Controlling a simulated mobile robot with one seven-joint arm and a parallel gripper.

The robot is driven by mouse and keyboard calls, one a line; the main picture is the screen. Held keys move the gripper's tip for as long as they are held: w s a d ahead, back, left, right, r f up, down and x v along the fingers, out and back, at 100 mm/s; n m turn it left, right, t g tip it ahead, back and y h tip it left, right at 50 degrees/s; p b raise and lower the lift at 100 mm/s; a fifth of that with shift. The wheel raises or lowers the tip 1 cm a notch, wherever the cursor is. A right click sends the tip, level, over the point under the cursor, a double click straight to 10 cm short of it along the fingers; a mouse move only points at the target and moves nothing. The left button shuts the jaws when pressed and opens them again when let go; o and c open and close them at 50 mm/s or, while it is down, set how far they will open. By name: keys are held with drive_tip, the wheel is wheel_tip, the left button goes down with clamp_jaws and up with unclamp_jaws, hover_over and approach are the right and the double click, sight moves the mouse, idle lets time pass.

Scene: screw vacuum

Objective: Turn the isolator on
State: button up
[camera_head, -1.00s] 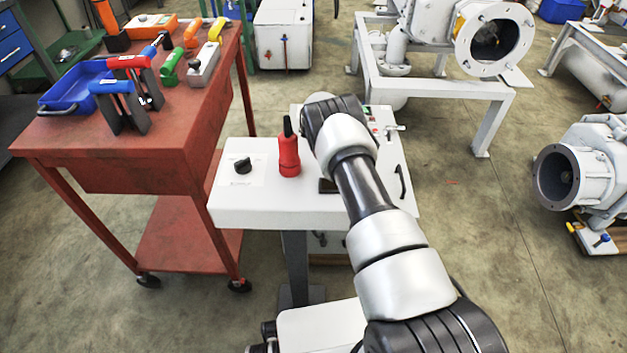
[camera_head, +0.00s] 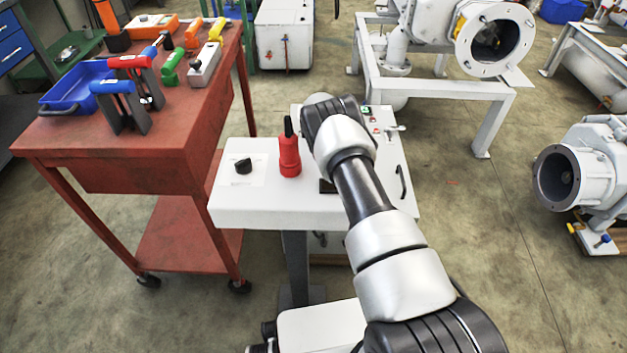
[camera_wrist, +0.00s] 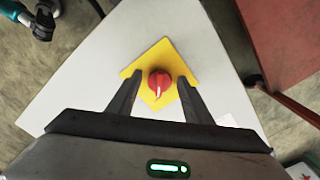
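In the wrist view the isolator is a red round knob (camera_wrist: 160,86) with a pale pointer mark, on a yellow square plate (camera_wrist: 188,54) set like a diamond on a white surface. The pointer mark points toward the bottom of the picture. My gripper (camera_wrist: 160,80) is open, one dark finger on each side of the knob with a gap to both. I cannot tell how far the tips stand off the plate. In the head view my arm hides the gripper and the knob.
The white cabinet top (camera_head: 235,206) carries a black knob (camera_head: 243,166), a red upright thing with a black top (camera_head: 289,157) and a black handle (camera_head: 401,183). A red cart (camera_head: 110,148) with tools stands close at left.

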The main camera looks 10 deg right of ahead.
wheel_tip(320, 180, up, 18)
drive_tip(key=p, duration=0.4)
drive_tip(key=shift+f, duration=0.25)
idle(0.4)
